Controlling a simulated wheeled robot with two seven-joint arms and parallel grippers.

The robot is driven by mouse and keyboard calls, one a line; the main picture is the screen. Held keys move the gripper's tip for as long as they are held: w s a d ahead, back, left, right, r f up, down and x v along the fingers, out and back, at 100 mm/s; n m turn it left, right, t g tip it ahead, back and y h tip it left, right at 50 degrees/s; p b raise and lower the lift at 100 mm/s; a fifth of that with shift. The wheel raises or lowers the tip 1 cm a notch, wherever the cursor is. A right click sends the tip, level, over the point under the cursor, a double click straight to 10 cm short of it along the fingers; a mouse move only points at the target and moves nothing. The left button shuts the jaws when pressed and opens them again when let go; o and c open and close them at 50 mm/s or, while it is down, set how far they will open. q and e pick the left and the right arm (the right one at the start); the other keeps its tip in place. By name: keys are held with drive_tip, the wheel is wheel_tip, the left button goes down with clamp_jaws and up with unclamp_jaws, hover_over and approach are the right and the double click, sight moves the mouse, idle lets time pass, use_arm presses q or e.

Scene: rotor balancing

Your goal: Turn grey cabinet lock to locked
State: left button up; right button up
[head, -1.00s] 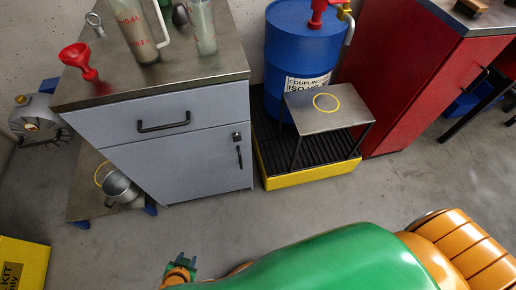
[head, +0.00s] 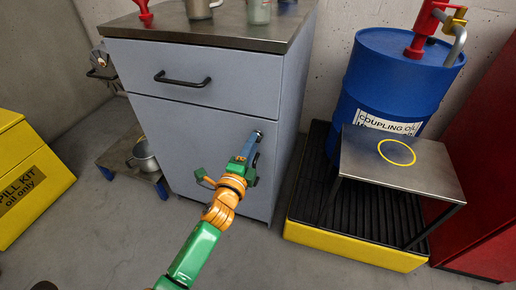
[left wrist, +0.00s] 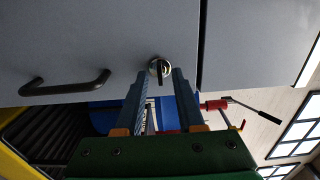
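The grey cabinet (head: 222,133) stands left of centre in the head view, its drawer and door shut. Its small round lock (head: 259,134) is at the door's upper right, above the black door handle (head: 256,160), which my gripper partly hides. My left gripper (head: 253,138) is at the lock. In the left wrist view the silver lock (left wrist: 159,67) with its dark key piece shows between the tips of the two blue fingers (left wrist: 160,76). The fingers are open, one on each side. I cannot tell whether they touch it. My right gripper is in neither view.
A blue oil drum (head: 390,80) stands on a yellow-edged drip tray (head: 350,247) right of the cabinet, with a small metal table (head: 400,175) in front. A yellow spill kit box (head: 30,180) is at the left. Floor before the cabinet is clear.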

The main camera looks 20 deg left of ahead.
use_arm(q)
drive_tip(key=shift+w, duration=0.65)
clamp_jaws()
